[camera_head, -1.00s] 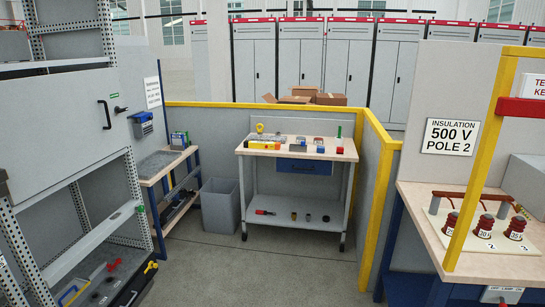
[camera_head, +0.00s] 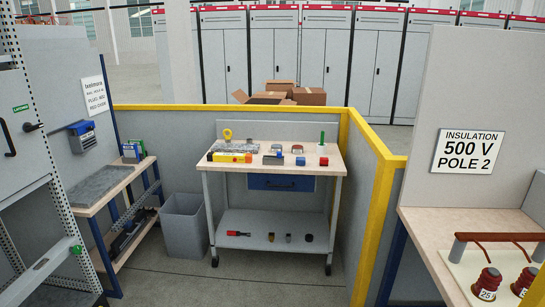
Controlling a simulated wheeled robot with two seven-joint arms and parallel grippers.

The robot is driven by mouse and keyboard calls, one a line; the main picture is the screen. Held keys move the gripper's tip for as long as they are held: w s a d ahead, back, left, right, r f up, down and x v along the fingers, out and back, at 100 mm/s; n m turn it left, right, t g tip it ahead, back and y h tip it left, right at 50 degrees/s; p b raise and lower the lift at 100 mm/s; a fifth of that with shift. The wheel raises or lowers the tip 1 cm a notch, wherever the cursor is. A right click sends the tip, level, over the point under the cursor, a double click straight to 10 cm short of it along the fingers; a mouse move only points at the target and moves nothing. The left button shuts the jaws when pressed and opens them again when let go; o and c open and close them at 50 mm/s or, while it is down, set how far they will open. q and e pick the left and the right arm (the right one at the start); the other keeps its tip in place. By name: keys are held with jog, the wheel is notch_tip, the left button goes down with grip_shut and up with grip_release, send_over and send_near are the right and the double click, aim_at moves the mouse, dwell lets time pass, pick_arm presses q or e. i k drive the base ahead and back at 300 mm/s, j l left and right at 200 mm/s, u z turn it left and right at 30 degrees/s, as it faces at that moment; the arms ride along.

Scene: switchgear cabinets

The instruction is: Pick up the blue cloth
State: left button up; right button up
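I cannot make out a blue cloth for certain. Small blue items lie on the wheeled workbench (camera_head: 225,150) in the middle: a flat blue-and-grey item (camera_head: 272,158) near its centre and a small blue block (camera_head: 300,161) to the right of it. They are too small to tell whether either is cloth. Neither of my grippers is in view.
The bench top also holds a yellow tool (camera_head: 233,157) and a red block (camera_head: 324,161). A grey bin (camera_head: 184,226) stands left of the bench. Yellow-topped partitions (camera_head: 374,182) close the back and right. Grey floor (camera_head: 262,278) in front is clear.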

aim_at(299, 161)
jog(key=i+z, duration=0.1)
jog(key=i, duration=1.6)
